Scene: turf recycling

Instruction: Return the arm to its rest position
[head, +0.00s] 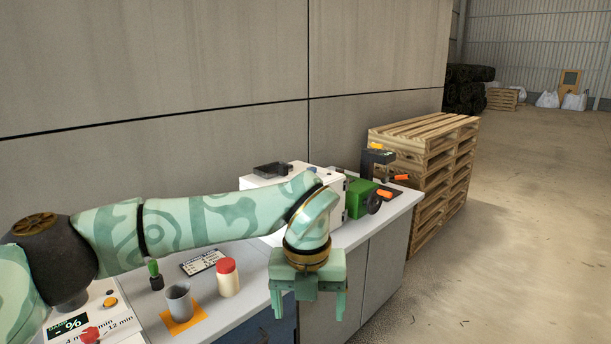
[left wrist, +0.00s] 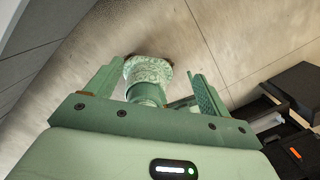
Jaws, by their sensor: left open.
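My left arm, pale green with a darker pattern, stretches across the head view from the left, above the counter. My left gripper (head: 308,308) hangs at its end with the fingers pointing down, in front of the counter's front edge. It is open and I see nothing held between the fingers. In the left wrist view my left gripper (left wrist: 155,85) has its two fingers spread wide. A pale green patterned part shows beyond the gap, apparently part of my own body. My right gripper is not in view.
Stacked wooden pallets (head: 432,165) stand beyond. Open floor (head: 500,250) lies right. Black boxes (left wrist: 297,88) show in the wrist view.

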